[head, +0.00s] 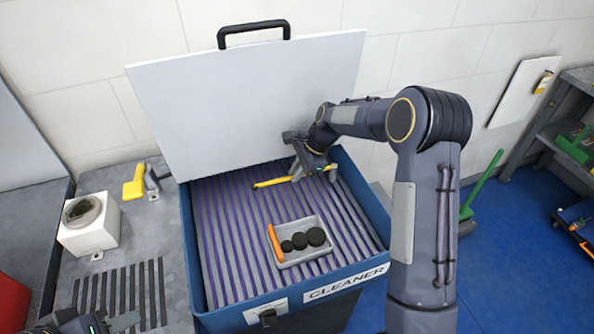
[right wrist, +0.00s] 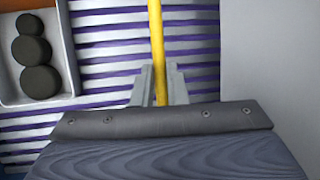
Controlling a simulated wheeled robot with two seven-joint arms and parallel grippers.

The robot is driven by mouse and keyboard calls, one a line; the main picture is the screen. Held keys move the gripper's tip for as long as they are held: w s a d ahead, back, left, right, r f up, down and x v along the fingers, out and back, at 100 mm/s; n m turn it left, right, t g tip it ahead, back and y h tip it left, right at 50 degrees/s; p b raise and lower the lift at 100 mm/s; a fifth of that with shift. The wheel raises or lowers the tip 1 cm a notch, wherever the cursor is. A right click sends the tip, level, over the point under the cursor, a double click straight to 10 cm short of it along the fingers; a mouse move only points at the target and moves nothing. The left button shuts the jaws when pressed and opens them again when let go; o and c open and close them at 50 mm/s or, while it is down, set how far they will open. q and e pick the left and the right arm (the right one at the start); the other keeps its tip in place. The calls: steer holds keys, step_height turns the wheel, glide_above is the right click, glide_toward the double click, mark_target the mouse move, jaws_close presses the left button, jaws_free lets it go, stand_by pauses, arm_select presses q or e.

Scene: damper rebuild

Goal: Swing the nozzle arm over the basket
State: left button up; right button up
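The yellow nozzle arm (head: 270,183) is a thin bar at the back of the cleaner tank, behind the basket and not over it. My right gripper (head: 302,176) is at this bar; in the right wrist view the bar (right wrist: 157,50) runs between the two grey fingers (right wrist: 158,88), which look closed against it. The grey basket (head: 306,261) sits on the tank's slatted floor, with three black round parts inside and an orange handle on its left side. It also shows in the right wrist view (right wrist: 70,60). My left gripper (head: 96,324) is partly cut off at bottom left; its fingers are unclear.
The blue tank (head: 190,240) has a raised white lid (head: 250,90) with a black handle behind it. On the left bench are a white block (head: 100,235) with a round bore, a yellow-handled clamp (head: 134,184) and a dark slotted area (head: 120,290).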

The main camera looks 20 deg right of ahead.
jaws_close()
steer(key=shift+s, duration=0.15)
steer(key=s+d+n+g, duration=0.3)
steer(key=s+d+n, duration=0.1)
steer(key=s+n, duration=0.3)
steer(key=shift+s+n+g+p, duration=0.3)
steer(key=shift+n+g, duration=0.1)
steer(key=shift+n, duration=0.5)
steer(key=o, duration=0.6)
jaws_free()
